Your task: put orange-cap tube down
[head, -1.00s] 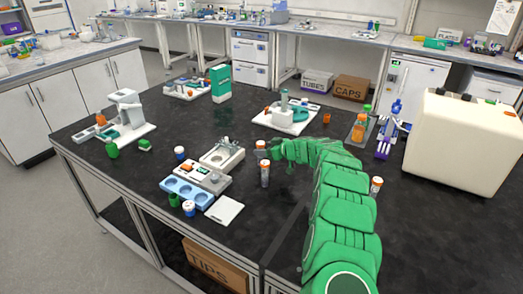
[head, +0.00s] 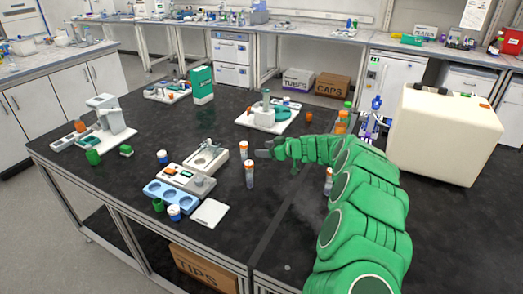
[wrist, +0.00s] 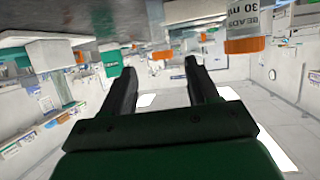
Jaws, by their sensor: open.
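A white tube with an orange cap (head: 243,150) stands upright on the black bench, just left of my gripper (head: 264,152) in the head view. An orange-capped tube (wrist: 244,22) with a printed label appears inverted at the upper right there, outside the fingers. I cannot tell which standing tube it is.
Grey instruments (head: 206,158), a blue rack (head: 166,196) and a white pad (head: 209,213) lie left of the tubes. A large cream box (head: 445,135) is at right. Bare bench lies in front of the tubes.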

